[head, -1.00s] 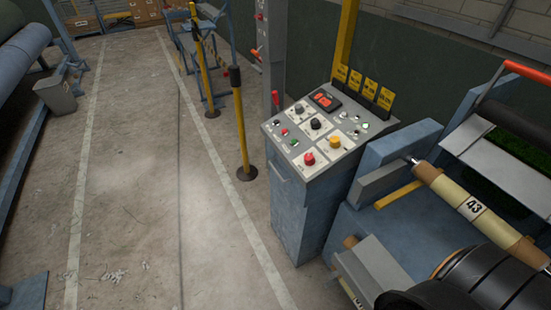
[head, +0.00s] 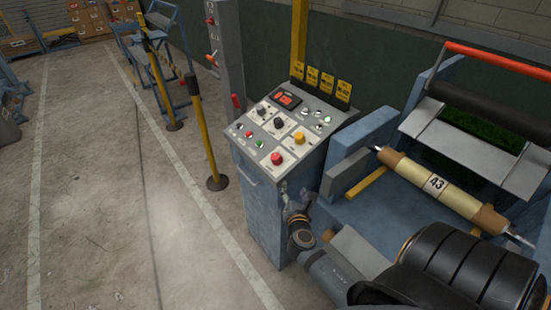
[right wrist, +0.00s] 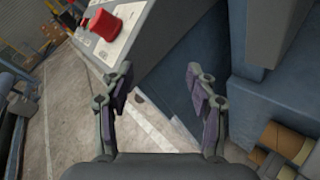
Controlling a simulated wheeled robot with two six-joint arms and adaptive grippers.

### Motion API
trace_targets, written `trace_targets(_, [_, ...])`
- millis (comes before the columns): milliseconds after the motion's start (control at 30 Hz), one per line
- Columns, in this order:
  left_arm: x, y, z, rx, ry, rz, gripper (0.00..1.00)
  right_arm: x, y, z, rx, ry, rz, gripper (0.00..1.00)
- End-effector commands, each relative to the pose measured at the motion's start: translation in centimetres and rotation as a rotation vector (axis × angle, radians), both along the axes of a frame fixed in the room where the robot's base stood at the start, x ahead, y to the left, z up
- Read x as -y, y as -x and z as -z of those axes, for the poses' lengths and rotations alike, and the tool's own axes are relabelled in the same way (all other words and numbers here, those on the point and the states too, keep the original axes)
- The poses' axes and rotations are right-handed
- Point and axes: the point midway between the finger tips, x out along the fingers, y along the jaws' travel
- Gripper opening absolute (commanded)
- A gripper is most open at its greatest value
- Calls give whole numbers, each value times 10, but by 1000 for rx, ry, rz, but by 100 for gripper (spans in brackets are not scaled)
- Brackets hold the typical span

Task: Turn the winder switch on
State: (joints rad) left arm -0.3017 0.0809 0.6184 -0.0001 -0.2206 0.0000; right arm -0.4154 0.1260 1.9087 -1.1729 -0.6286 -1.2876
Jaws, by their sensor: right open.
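The control console (head: 262,205) stands at the middle of the head view, with a sloped grey panel (head: 290,150) on top. The panel carries a grey knob (head: 260,109), a black knob (head: 279,122), a yellow knob (head: 299,136), a red knob (head: 276,158) and several small buttons. The labels are too small to tell which is the winder switch. My right gripper (head: 292,198) is below the panel's near edge, in front of the console. In the right wrist view its fingers (right wrist: 159,75) are apart and empty, with the red knob (right wrist: 104,22) beyond, upper left. My left gripper is not in view.
A roller marked 43 (head: 437,183) and a blue machine frame (head: 360,140) stand right of the console. A yellow post (head: 208,140) stands on the floor to its left. The floor (head: 100,200) further left is clear.

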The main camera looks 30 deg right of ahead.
Motion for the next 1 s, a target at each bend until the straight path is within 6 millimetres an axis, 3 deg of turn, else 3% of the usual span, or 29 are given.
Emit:
trace_targets(100, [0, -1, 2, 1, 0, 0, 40, -14, -20, -37, -83, 445, -155, 58])
trace_targets(200, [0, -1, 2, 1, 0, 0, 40, -24, -28, -49, -138, 679, -228, 58])
trace_targets(300, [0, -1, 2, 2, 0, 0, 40, -30, -32, -51, -167, 783, -261, 58])
trace_targets(533, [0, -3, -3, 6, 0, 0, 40, -26, -44, -54, -170, 797, -264, 58])
trace_targets(800, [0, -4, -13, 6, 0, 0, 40, -3, -97, -54, -169, 794, -261, 58])
trace_targets(1000, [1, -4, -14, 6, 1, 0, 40, 8, -123, -52, -170, 793, -262, 58])
